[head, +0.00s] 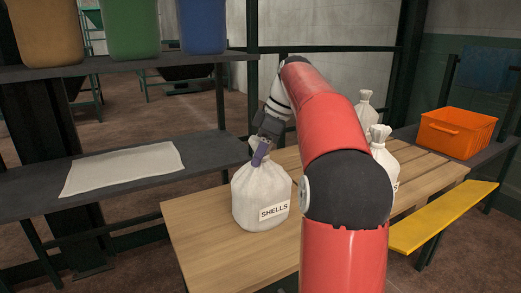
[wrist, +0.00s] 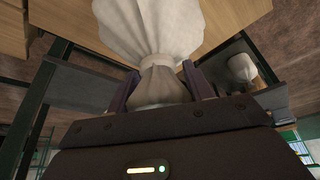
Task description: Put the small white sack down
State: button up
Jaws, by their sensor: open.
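The small white sack (head: 261,197), labelled SHELLS, stands upright on the wooden table (head: 200,237) near its left end. My gripper (head: 260,155) is at the sack's tied neck from above. In the wrist view the sack (wrist: 150,25) fills the top middle, and its gathered neck lies between the two fingers of my gripper (wrist: 160,90). The jaws are open, with a finger on either side of the neck. Whether either finger touches the cloth is hard to tell. The sack's underside is hidden.
Two more white sacks (head: 366,112) (head: 382,150) stand on the table behind my arm, partly hidden. A dark shelf at left holds a white cloth (head: 125,168). An orange crate (head: 456,132) sits at right, above a yellow board (head: 440,218). Coloured bins (head: 127,28) stand on the upper shelf.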

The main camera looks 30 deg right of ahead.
jog(key=p+v, duration=0.3)
jog(key=v, duration=0.9)
jog(key=shift+p, duration=0.4)
jog(key=s+a+f+m+t+h, duration=0.1)
jog(key=s+a+f+m, duration=0.2)
jog(key=a, duration=0.4)
jog(key=s+a+f+m+h, duration=0.1)
jog(key=s+a+f+m, duration=0.15)
jog(key=s+a, duration=0.35)
jog(key=s+a+f+m+t, duration=0.1)
jog(key=s+a+f+m, duration=0.1)
jog(key=s+f, duration=0.5)
jog(key=s+a+f+m+t+h, duration=0.1)
jog(key=s+a+f+m, duration=0.2)
jog(key=s+f, duration=0.5)
jog(key=shift+a+f+m+h, duration=0.35)
jog(key=shift+a+f, duration=0.1)
jog(key=shift+f, duration=0.15)
jog(key=shift+c, duration=0.4)
